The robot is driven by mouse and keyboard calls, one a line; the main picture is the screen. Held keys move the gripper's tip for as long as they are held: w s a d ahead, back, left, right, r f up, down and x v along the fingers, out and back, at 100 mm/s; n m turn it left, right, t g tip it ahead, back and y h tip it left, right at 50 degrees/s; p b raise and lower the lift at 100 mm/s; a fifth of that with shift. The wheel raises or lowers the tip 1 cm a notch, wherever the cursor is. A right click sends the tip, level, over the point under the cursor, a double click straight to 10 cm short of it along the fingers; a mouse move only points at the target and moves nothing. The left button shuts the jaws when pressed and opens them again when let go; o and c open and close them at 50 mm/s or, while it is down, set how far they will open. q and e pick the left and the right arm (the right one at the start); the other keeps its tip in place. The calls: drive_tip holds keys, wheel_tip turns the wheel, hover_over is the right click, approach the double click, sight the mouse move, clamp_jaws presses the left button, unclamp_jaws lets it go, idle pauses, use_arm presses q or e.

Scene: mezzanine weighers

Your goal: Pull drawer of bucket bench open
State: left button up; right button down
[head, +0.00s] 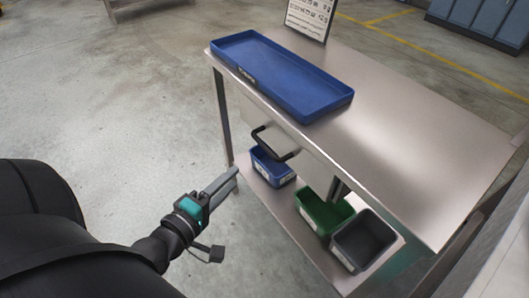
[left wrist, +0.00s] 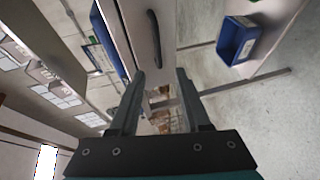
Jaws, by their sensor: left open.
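The bucket bench (head: 430,150) is a steel table with a lower shelf. Its drawer (head: 250,112) has a pale front under the near edge of the top and looks shut. The black bar handle (head: 275,142) is on that front. In the left wrist view the handle (left wrist: 153,25) shows ahead of the fingertips, on the pale drawer front (left wrist: 134,22). My left gripper (head: 233,177) is open and empty, in front of the bench, apart from the handle and to its lower left. In the left wrist view my left gripper (left wrist: 160,73) has its fingers spread. My right gripper is not in view.
A blue tray (head: 340,103) sits on the bench top. A blue bin (head: 279,178), a green bin (head: 323,219) and a dark grey bin (head: 345,258) stand on the lower shelf. A sign (head: 311,15) stands behind the tray. The floor left of the bench is clear.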

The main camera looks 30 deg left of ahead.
sight(264, 145)
use_arm(q)
drive_tip(key=shift+w+f+b, duration=0.4)
drive_tip(key=shift+w+b, duration=0.4)
drive_tip(key=shift+w, duration=1.7)
drive_tip(key=shift+w+f+b, duration=0.4)
drive_tip(key=shift+w+b, duration=0.4)
drive_tip(key=shift+w, duration=1.75)
drive_tip(key=shift+w+f+b, duration=0.4)
drive_tip(key=shift+w+b, duration=0.4)
drive_tip(key=shift+w, duration=1.7)
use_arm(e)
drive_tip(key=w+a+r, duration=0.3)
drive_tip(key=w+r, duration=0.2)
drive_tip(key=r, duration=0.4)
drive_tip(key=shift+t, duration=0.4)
use_arm(q)
clamp_jaws()
